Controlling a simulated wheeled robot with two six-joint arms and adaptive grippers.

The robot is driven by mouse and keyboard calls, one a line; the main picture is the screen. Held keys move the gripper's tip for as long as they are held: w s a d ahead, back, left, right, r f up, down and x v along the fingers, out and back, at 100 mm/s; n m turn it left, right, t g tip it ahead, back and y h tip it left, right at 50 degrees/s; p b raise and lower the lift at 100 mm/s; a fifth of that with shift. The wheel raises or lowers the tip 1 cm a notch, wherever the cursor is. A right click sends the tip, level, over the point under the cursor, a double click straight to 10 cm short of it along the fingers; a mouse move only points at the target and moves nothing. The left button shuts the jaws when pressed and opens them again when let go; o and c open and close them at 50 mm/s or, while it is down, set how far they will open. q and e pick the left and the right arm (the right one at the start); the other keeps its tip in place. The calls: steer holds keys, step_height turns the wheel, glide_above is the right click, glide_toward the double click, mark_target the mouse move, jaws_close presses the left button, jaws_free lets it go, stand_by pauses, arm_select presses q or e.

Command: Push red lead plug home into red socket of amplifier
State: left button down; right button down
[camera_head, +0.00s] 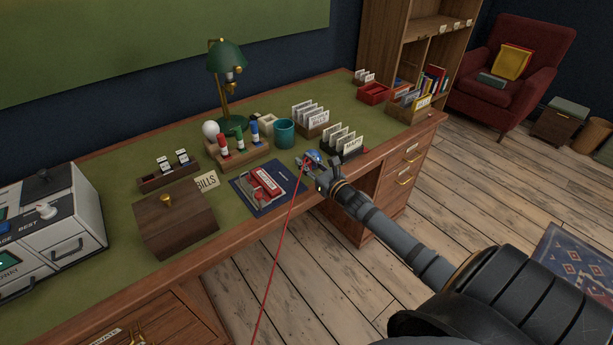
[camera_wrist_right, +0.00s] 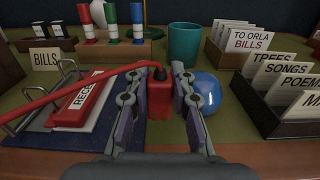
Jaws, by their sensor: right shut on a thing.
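My right gripper (camera_head: 308,167) is over the front edge of the desk, and its two fingers also show in the right wrist view (camera_wrist_right: 161,72). It is shut on a red block-shaped plug (camera_wrist_right: 160,97) with a dark top. A red lead (camera_wrist_right: 75,95) runs from the plug's top to the left in the right wrist view. In the head view the lead (camera_head: 276,255) hangs from the gripper down past the desk front. I cannot make out an amplifier or a red socket in either view. My left gripper is not in view.
A blue ball (camera_wrist_right: 206,91) lies just right of the fingers. Card holders (camera_head: 345,148), a teal cup (camera_head: 284,133) and a clipboard with a red stamp-like block (camera_head: 266,182) are close by. A wooden box (camera_head: 173,228) and a grey cabinet (camera_head: 75,215) stand left.

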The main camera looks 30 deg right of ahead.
step_height(320, 180, down, 3)
steer(key=shift+w+d+r+b, duration=0.1)
steer(key=shift+w+b, duration=0.05)
steer(key=shift+b, duration=0.8)
steer(key=shift+f, duration=0.4)
steer(key=shift+r, duration=0.1)
steer(key=c, duration=1.4)
jaws_free()
steer(key=shift+f, duration=0.2)
steer(key=shift+c, duration=0.2)
steer(key=shift+r, duration=0.15)
